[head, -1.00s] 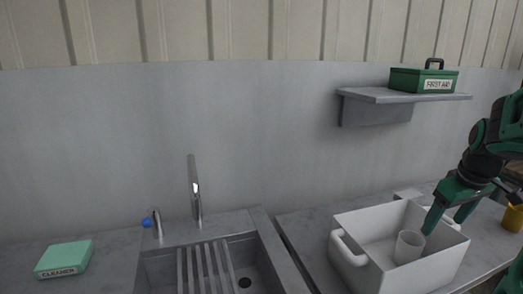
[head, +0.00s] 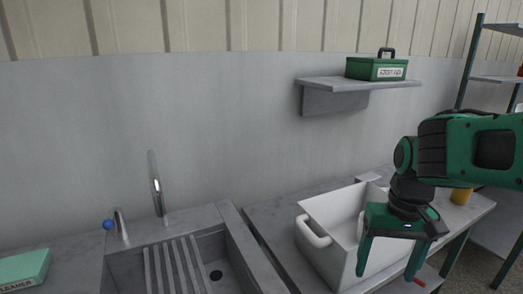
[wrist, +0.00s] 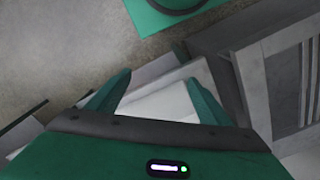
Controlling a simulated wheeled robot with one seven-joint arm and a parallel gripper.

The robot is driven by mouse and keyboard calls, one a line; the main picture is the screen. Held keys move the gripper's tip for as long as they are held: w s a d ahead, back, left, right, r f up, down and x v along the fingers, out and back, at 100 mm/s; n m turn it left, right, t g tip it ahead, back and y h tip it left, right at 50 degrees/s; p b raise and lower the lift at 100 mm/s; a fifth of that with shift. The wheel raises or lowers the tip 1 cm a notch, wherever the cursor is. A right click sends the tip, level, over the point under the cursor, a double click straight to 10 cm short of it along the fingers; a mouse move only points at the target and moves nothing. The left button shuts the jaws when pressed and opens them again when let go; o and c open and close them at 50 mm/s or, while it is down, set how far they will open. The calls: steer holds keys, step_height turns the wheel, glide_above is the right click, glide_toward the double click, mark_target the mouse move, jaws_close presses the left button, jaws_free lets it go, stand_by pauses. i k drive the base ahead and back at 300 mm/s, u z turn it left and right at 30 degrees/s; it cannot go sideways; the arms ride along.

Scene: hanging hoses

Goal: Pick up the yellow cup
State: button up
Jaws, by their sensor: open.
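The yellow cup (head: 461,196) stands on the grey counter at the right in the head view, partly hidden behind my arm. My gripper (head: 388,272) is open and points down in front of the white bin, to the left of the cup and apart from it. In the wrist view my open gripper (wrist: 158,78) has a white surface between its fingers, and the yellow cup does not show there.
The white bin (head: 318,240) with a handle stands on the counter (head: 270,218), left of the cup. A sink (head: 228,250) with a tap is further left. A shelf (head: 345,84) holds a green first aid box (head: 376,69). A metal rack (head: 471,60) stands at right.

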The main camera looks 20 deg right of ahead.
mark_target(459, 197)
steer(key=z, duration=1.9)
steer(key=k, duration=0.65)
steer(key=z, duration=0.15)
steer(key=i, duration=1.5)
steer(key=z, duration=0.05)
